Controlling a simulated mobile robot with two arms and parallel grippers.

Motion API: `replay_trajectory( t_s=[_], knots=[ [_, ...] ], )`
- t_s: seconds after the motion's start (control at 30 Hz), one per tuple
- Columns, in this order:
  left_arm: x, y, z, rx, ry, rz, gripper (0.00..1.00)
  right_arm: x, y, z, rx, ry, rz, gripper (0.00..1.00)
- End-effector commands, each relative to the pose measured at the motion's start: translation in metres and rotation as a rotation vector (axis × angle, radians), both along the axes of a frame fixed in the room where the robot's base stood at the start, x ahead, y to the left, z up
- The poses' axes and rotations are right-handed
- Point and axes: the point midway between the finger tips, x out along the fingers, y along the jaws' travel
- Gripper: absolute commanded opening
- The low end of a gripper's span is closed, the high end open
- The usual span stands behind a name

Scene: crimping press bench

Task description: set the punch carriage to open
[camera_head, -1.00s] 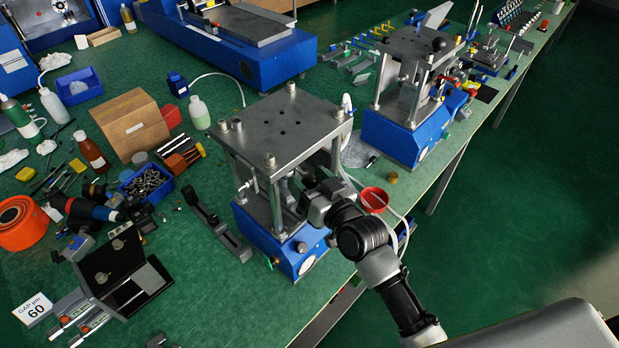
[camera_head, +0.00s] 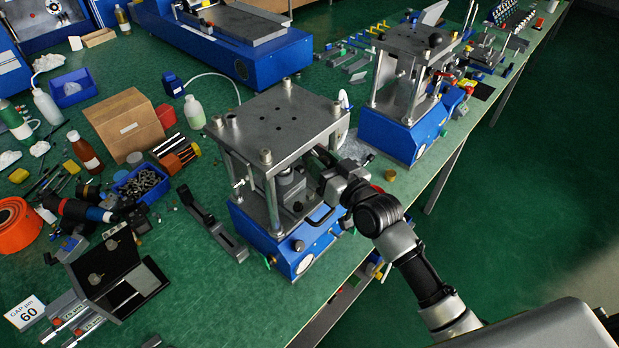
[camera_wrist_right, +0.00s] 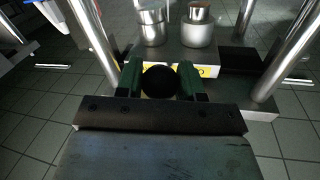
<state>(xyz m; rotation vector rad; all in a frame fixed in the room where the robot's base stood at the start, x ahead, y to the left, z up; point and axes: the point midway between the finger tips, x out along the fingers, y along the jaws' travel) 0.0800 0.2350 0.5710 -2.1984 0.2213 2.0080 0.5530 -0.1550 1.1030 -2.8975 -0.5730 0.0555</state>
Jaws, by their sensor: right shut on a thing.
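The near press (camera_head: 280,125) has a thick steel top plate on posts above a blue base. Its punch carriage (camera_head: 290,188) shows only in part between the posts, under the top plate. My right gripper (camera_head: 326,180) reaches in at the press's right side; its fingertips are hard to see there. In the right wrist view its two green-lined fingers (camera_wrist_right: 160,84) are shut on a round black knob (camera_wrist_right: 160,80). Just beyond the knob are a yellow label and a steel block (camera_wrist_right: 215,62) bearing two metal cylinders, between bright posts. My left gripper is not in view.
A second press (camera_head: 405,95) stands behind, to the right. A dark rail-like part (camera_head: 212,222) lies left of the near press. A cardboard box (camera_head: 127,125), bottles and a blue bin (camera_head: 140,184) crowd the left. The bench edge runs along the right.

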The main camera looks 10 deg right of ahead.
Motion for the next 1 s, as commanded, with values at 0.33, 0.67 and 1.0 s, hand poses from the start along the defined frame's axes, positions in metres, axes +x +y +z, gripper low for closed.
replay_trajectory(
  t_s=[0.33, 0.67, 1.0],
  knots=[
    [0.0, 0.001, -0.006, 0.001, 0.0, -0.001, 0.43, 0.01, -0.015, 0.001, 0.0, -0.001, -0.004, 0.0],
    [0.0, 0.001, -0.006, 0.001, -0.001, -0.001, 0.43, 0.009, -0.014, 0.001, 0.001, -0.001, -0.003, 0.62],
    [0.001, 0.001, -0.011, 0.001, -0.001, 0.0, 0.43, -0.003, -0.019, -0.002, 0.001, 0.001, -0.003, 0.62]
  ],
)
